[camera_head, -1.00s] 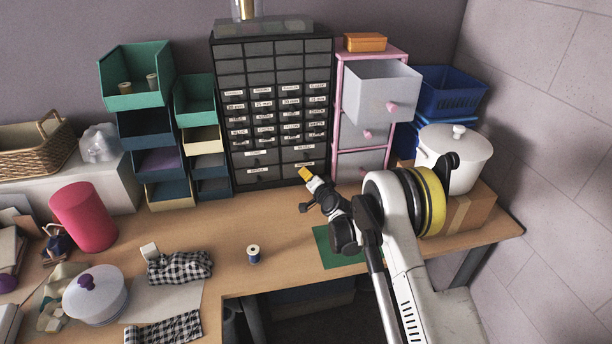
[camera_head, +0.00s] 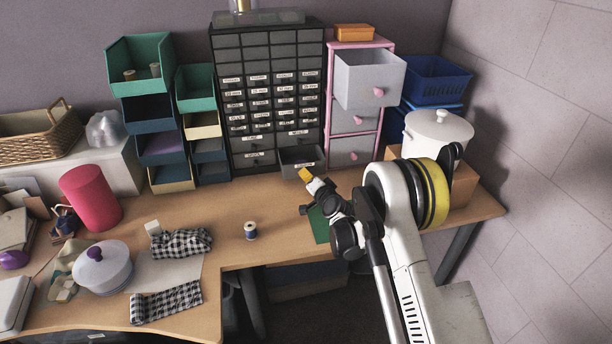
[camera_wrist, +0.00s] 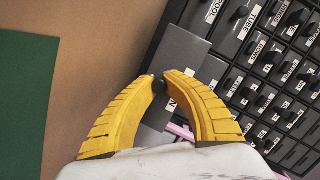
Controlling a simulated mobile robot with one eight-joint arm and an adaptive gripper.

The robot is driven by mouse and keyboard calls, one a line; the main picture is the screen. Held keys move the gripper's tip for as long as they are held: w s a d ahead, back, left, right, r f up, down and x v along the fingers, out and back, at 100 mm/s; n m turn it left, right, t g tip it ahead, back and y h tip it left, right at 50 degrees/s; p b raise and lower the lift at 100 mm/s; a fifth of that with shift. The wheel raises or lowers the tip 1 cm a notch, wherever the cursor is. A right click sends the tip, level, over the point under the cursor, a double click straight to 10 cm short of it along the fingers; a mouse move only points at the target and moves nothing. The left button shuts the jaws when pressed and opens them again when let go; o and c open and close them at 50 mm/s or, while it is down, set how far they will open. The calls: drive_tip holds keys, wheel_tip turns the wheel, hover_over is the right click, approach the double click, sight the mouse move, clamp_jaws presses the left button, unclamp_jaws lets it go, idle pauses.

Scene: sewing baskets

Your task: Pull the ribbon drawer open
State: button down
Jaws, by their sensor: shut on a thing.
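A black drawer cabinet (camera_head: 228,150) stands at the back of the table with rows of small labelled drawers. Its bottom right drawer, the ribbon drawer by the task (camera_head: 301,154), sticks out from the cabinet front and its inside shows from above. In the wrist view the drawer's grey front (camera_wrist: 184,52) is tilted in the picture, and its label is mostly hidden by a finger. My gripper (camera_head: 305,174) has yellow fingers. In the wrist view my gripper (camera_wrist: 160,84) is closed on the drawer's dark round knob (camera_wrist: 158,87).
A pink-framed unit (camera_head: 328,110) with its top grey drawer (camera_head: 360,82) open stands right of the cabinet. A white pot (camera_head: 430,130) sits further right. A thread spool (camera_head: 250,231) and a green mat (camera_head: 318,226) lie on the table. Stacked bins (camera_head: 150,110) stand left.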

drive_tip(key=c, duration=1.6)
unclamp_jaws()
drive_tip(key=shift+w+f, duration=0.1)
drive_tip(key=shift+w, duration=0.05)
drive_tip(key=shift+c, duration=0.2)
drive_tip(key=v, duration=1.2)
